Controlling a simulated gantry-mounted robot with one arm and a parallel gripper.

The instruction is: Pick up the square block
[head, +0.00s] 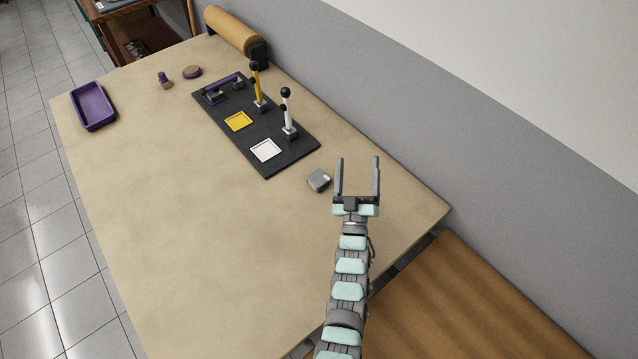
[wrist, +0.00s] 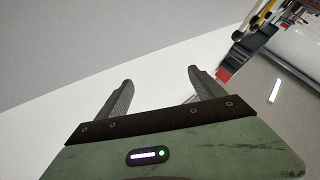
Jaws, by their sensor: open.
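The square block is a small grey block (head: 318,180) lying on the tan table near its right side, just off the near corner of the dark board. My gripper (head: 358,164) is open and empty, with its two fingers pointing away from my arm. In the head view it is just to the right of the block, apart from it. In the wrist view my gripper (wrist: 158,82) also shows open, with nothing between the fingers. The block does not show in the wrist view.
A dark board (head: 285,147) holds a yellow square (head: 238,121), a white square (head: 265,150) and upright levers, including a white one (head: 289,115). A purple tray (head: 93,106) is at the far left. A grey wall borders the right side. The near table is clear.

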